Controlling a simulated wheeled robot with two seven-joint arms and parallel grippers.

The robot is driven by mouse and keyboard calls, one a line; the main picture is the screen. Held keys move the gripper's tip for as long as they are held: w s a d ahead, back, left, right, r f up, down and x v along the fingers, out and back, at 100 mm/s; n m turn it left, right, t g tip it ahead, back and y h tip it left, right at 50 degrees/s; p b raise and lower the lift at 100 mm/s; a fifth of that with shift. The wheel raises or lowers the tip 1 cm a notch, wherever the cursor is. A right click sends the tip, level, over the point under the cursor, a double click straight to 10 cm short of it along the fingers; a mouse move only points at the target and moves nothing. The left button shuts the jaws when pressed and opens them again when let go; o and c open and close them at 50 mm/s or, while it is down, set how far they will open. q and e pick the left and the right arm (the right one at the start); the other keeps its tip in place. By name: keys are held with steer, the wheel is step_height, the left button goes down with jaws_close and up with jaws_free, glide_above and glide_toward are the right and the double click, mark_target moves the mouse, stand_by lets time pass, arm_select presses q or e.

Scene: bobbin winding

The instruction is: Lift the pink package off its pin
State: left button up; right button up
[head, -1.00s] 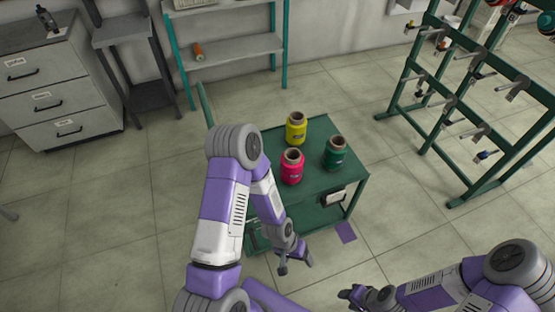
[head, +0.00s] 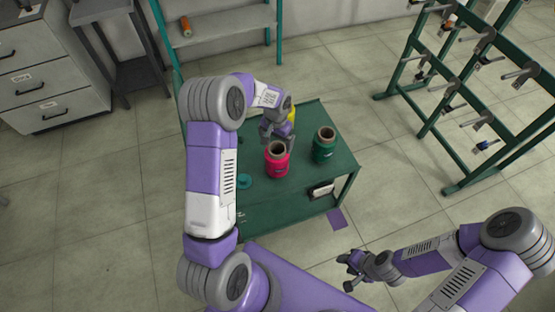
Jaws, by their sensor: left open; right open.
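The pink package (head: 277,164) is a spool with a brown core, upright on the green cart (head: 300,198). Its pin is hidden from this view. My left gripper (head: 276,140) is open just above and behind the top of the pink package; I cannot tell whether it touches it. My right gripper (head: 350,272) is open and empty, low in front of the cart at the right.
A green package (head: 323,146) stands to the right of the pink one. A yellow package (head: 292,117) is mostly hidden behind my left gripper. A green rack with pegs (head: 440,125) stands at the right. Open floor lies between rack and cart.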

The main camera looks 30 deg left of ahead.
mark_target(277, 147)
arm_select(q)
step_height(277, 147, down, 5)
steer(key=shift+r+b, duration=0.15)
steer(key=shift+b, duration=0.35)
steer(key=c, duration=1.7)
steer(key=shift+r, duration=0.15)
step_height(277, 147, up, 10)
steer(key=shift+d+f+p, duration=0.1)
steer(key=shift+p, duration=1.05)
